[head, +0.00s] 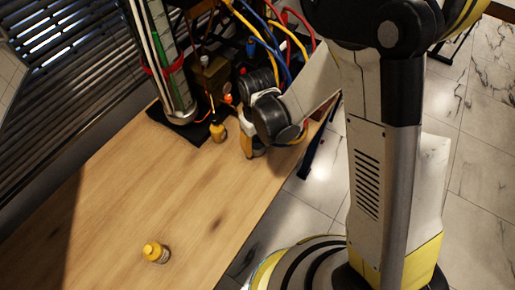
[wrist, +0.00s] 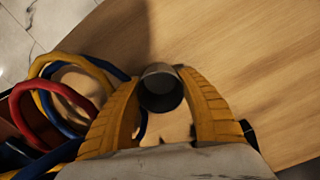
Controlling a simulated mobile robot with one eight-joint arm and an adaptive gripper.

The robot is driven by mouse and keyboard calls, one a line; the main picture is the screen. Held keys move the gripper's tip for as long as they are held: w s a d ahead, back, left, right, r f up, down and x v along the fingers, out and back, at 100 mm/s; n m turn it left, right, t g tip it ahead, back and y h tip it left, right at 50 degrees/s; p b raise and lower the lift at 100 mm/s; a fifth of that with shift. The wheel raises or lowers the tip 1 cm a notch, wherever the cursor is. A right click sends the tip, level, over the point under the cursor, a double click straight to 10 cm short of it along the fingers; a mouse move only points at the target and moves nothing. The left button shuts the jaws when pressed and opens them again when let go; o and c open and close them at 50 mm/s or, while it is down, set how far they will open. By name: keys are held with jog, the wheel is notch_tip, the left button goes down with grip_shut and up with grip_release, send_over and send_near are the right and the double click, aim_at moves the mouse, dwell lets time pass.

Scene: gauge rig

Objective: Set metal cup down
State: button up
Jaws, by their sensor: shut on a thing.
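The metal cup (wrist: 161,91) is a small grey round vessel with a dark hollow inside, seen in the wrist view from its open end. My gripper (wrist: 160,78) has its two yellow ribbed fingers closed on the cup from both sides. The wooden table (wrist: 245,50) lies beyond the cup; whether the cup touches it cannot be told. In the head view my gripper (head: 249,143) is over the table's right edge near the rig, mostly hidden by my own wrist, and I cannot make out the cup there.
A gauge rig with a tall column (head: 171,75) and red, blue and yellow hoses (head: 268,35) stands at the table's back. A small yellow bottle (head: 218,131) is near it. The table's middle (head: 150,190) is clear.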

jog(key=shift+f, duration=0.4)
jog(key=shift+f, duration=0.2)
jog(key=o, duration=1.1)
jog(key=shift+o, duration=0.2)
jog(key=shift+r, duration=0.15)
